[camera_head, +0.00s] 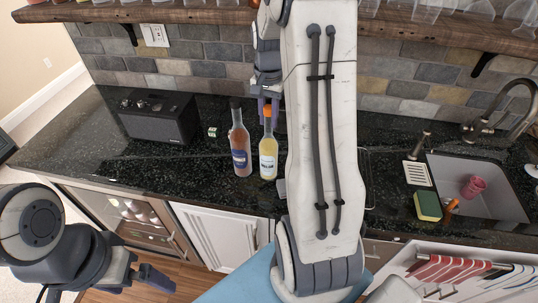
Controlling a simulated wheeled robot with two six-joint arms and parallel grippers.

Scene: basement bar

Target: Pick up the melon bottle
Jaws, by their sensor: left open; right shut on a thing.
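Two bottles stand side by side on the dark counter, and their labels are too small to read, so I cannot tell by name which is melon. The other is a yellow bottle (268,150) with a white label and orange neck. My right gripper (267,108) is at the yellow bottle's neck, shut on it; my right arm hides part of the fingers. The yellow bottle looks upright at counter level. My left gripper (157,282) is open and empty, low at the left, in front of the cabinets.
A black speaker (160,118) and a small box (212,132) sit left of the bottles. A sink (475,190) with a pink cup (473,187) and a sponge (428,206) are at the right. A wooden shelf (180,14) with glassware hangs above. My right arm hides the middle counter.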

